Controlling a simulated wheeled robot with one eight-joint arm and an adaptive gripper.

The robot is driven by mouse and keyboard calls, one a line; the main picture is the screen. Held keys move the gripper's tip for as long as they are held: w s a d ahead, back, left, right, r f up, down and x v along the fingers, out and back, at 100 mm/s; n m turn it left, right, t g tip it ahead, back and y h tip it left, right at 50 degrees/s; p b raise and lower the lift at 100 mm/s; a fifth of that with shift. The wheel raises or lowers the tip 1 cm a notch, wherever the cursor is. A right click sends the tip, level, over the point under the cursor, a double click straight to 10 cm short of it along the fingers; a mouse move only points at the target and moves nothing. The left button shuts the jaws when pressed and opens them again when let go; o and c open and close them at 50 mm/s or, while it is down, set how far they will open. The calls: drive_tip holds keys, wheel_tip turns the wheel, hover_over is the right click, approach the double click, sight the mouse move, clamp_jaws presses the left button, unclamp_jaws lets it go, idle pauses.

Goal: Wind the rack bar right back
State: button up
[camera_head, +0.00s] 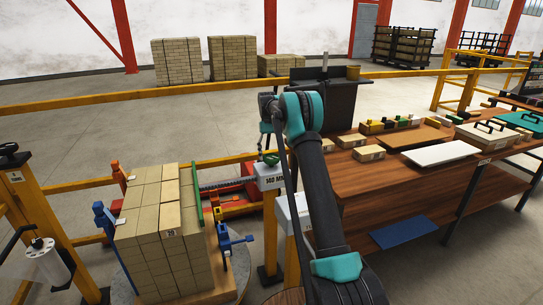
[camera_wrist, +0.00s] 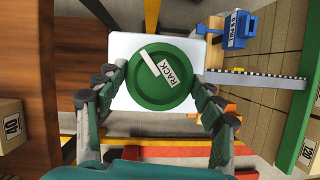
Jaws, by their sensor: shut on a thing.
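The green round knob (camera_wrist: 164,80), marked RACK with a white line pointing to its upper left, fills the middle of the wrist view. My gripper (camera_wrist: 160,92) has its two fingers closed on opposite sides of the knob's rim. In the head view my gripper (camera_head: 268,143) is partly hidden by my arm, over the knob (camera_head: 270,159) on a white box (camera_head: 272,178) reading 140 MM. The grey toothed rack bar (camera_wrist: 265,79) runs from beside the box to a green plate (camera_wrist: 303,125). The bar (camera_head: 224,184) also shows in the head view.
A wooden workbench (camera_head: 390,190) with boxes is at right. Yellow rails (camera_head: 80,104) cross behind. Open floor lies beyond them.

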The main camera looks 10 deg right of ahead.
drive_tip(key=n, duration=0.2)
drive_tip(key=n+h, duration=0.1)
drive_tip(key=n, duration=0.1)
drive_tip(key=shift+a+n+t+h, duration=0.15)
drive_tip(key=shift+n+t+h, duration=0.15)
drive_tip(key=n+t+h, duration=0.1)
drive_tip(key=n, duration=0.2)
drive_tip(key=shift+a+n, duration=0.1)
drive_tip(key=shift+n, duration=0.2)
drive_tip(key=n, duration=0.2)
drive_tip(key=n+t+h, duration=0.1)
drive_tip(key=n, duration=0.1)
drive_tip(key=n+t, duration=0.1)
drive_tip(key=n, duration=0.2)
drive_tip(key=shift+s+h, duration=0.25)
drive_tip(key=shift+h, duration=0.05)
drive_tip(key=n+t, duration=0.1)
drive_tip(key=n, duration=0.3)
drive_tip(key=shift+s+t, duration=0.1)
drive_tip(key=shift+t, duration=0.3)
drive_tip(key=n+t, duration=0.1)
drive_tip(key=n, duration=0.2)
drive_tip(key=shift+s+n, duration=0.1)
drive_tip(key=shift+n, duration=0.2)
drive_tip(key=n+t+y, duration=0.1)
drive_tip(key=n, duration=0.2)
drive_tip(key=shift+s+y, duration=0.1)
drive_tip(key=shift+y, duration=0.2)
drive_tip(key=shift+n+t+y, duration=0.6)
drive_tip(key=shift+n, duration=1.6)
